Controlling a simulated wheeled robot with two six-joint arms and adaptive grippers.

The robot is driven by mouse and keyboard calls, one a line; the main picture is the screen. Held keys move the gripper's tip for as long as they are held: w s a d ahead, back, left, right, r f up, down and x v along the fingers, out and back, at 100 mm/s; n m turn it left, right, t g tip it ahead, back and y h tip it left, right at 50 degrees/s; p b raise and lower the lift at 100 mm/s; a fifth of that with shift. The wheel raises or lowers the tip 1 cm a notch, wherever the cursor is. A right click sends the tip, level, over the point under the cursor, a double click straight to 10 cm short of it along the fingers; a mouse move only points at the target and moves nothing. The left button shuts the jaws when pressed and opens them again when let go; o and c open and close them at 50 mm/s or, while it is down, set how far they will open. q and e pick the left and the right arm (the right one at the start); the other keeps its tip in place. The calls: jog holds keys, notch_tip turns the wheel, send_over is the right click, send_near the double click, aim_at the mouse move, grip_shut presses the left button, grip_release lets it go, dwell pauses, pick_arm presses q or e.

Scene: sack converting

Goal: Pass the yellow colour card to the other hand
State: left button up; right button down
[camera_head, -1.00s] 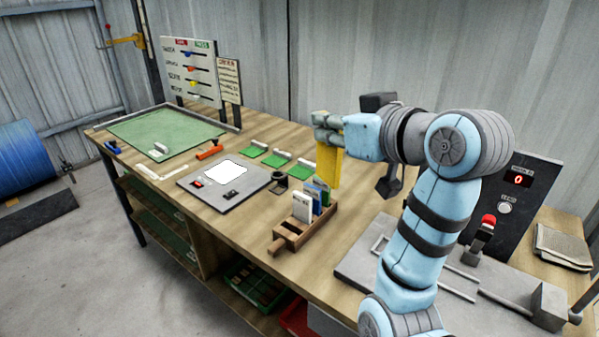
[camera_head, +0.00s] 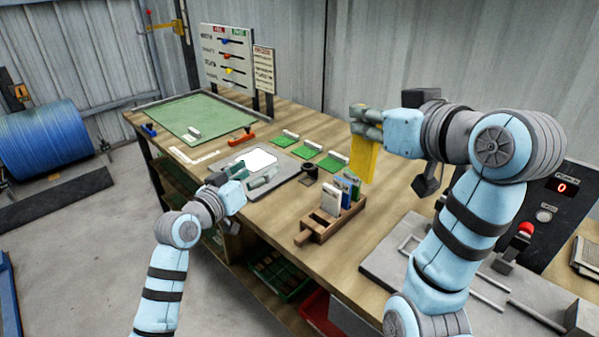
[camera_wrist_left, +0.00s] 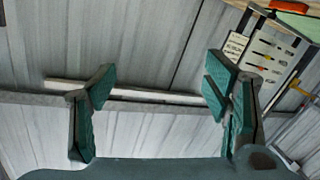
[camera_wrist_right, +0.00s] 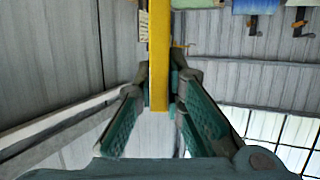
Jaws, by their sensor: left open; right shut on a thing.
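The yellow colour card (camera_head: 364,158) hangs upright from my right gripper (camera_head: 366,122), held above the right part of the workbench. In the right wrist view the yellow card (camera_wrist_right: 159,60) stands edge-on between the fingertips of my right gripper (camera_wrist_right: 160,85), which is shut on it. My left gripper (camera_head: 258,177) is open and empty, near the bench's front edge by the grey panel, left of the card and well apart from it. In the left wrist view only wall and boards show between the spread fingers of my left gripper (camera_wrist_left: 160,100).
A wooden rack (camera_head: 325,222) with several cards stands on the bench below the two grippers. A dark cup (camera_head: 310,173), green pads (camera_head: 305,151) and a grey panel (camera_head: 284,183) lie behind it. A machine with a red button (camera_head: 525,229) is at the right.

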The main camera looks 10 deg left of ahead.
pick_arm(q)
jog(key=s+d+r+m+h, duration=0.2)
jog(key=s+d+r+h, duration=0.1)
jog(key=r, duration=0.3)
jog(key=s+d+r+m+h, duration=0.2)
jog(key=s+d+r, duration=0.15)
jog(key=r, duration=0.25)
jog(key=m+g+h, duration=0.4)
jog(key=m+g, duration=0.2)
jog(key=m, duration=0.1)
send_near(363, 156)
jog(key=x, duration=1)
jog(key=shift+d, duration=0.15)
jog(key=shift+w, duration=0.1)
jog(key=shift+d, duration=0.1)
jog(key=c, duration=1.2)
jog(key=shift+c, duration=0.7)
pick_arm(e)
jog(key=c, duration=1.6)
grip_release()
